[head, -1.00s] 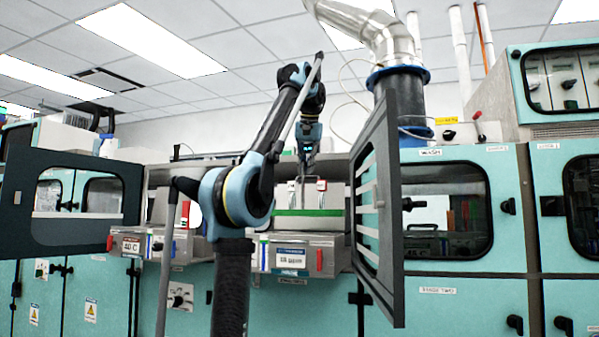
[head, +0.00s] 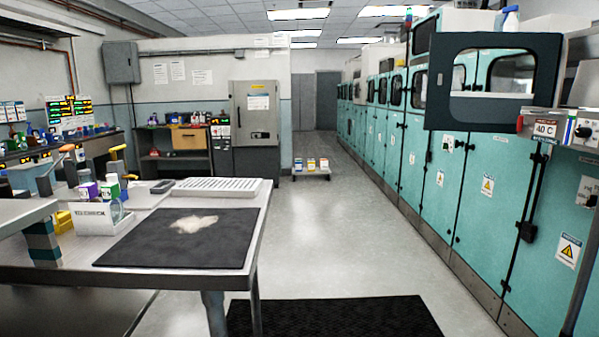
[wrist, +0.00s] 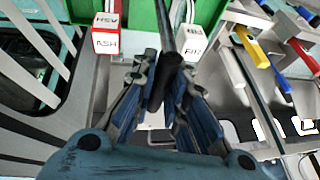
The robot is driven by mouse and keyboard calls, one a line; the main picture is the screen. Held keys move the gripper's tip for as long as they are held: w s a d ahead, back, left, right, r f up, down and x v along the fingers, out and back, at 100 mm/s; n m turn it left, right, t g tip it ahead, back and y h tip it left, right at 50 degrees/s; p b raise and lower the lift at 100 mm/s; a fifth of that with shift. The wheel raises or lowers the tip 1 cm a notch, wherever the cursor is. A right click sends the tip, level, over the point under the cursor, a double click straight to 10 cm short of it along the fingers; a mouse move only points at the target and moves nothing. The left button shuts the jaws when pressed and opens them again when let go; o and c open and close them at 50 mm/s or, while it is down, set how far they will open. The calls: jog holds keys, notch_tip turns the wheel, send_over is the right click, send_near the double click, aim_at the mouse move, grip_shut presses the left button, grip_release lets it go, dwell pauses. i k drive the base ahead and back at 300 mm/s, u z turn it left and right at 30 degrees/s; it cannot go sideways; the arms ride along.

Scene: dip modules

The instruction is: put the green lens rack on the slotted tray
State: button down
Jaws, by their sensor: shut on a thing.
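The green lens rack (wrist: 136,14) shows at the top of the wrist view. My gripper (wrist: 165,80) is shut on that handle; the fingers hide part of the grip. The rack's underside is out of sight, so I cannot tell whether it is supported. A white slotted tray (head: 217,187) lies flat on the table at the left of the head view, behind a dark mat. Its visible top is empty. My gripper and the rack are outside the head view.
The steel table (head: 262,215) holds the dark mat (head: 180,238) with a pale cloth, and a white recheck box (head: 98,217). Teal cabinets (head: 440,185) line the right, with an open window door (head: 490,113) jutting out.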

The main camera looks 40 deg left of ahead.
aim_at(218, 182)
jog(key=u, duration=2.35)
jog(key=i, duration=0.85)
jog(key=u, duration=0.95)
